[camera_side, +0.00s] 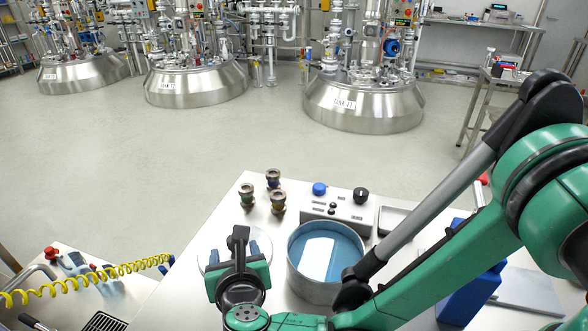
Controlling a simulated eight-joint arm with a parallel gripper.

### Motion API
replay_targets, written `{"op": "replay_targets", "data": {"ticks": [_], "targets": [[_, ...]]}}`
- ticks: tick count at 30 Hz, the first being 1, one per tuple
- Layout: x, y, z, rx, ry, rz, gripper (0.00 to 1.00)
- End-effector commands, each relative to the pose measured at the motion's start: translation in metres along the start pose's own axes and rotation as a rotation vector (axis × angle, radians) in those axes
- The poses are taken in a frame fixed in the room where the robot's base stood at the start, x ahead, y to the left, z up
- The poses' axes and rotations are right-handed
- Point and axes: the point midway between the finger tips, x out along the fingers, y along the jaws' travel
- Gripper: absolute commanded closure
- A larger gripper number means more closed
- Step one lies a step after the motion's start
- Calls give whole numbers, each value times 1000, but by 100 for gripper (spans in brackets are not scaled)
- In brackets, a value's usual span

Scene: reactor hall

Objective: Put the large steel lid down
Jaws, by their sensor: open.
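The large steel lid (216,236) shows as a pale round disc on the steel table, left of an open round vessel. My gripper (238,258) is directly above the lid and hides most of it. The jaws are open, pointing down.
Several small flanged fittings (247,197) stand behind the lid. A control box (338,208) with blue and black knobs sits behind the vessel. A yellow coiled hose (90,272) crosses at left. A blue container (468,290) stands at right. Bare table shows left of the fittings.

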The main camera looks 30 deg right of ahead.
Motion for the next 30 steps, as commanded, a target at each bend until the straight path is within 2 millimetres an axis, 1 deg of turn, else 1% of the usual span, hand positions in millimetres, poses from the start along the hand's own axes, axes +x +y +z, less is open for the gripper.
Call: {"op": "replay_targets", "data": {"ticks": [1,3,7,9,11,14,17,19,22,23,24,26,27,29,30], "targets": [[-12,1,0,-2,0,5,38],[-27,1,0,-3,-1,4,38],[-47,0,0,-2,0,2,38],[-53,0,0,0,0,1,38],[-56,-2,2,14,5,-4,38],[-50,-14,13,115,44,-30,38],[-38,-41,33,350,125,-89,38],[-29,-70,49,587,190,-152,38],[-25,-115,66,973,267,-258,38],[-26,-128,70,1093,284,-290,38],[-27,-145,74,1254,302,-336,38],[-32,-170,78,1500,319,-405,38],[-36,-186,80,1666,324,-451,38],[-44,-208,81,1913,323,-518,38],[-49,-220,80,2072,317,-558,38]]}}
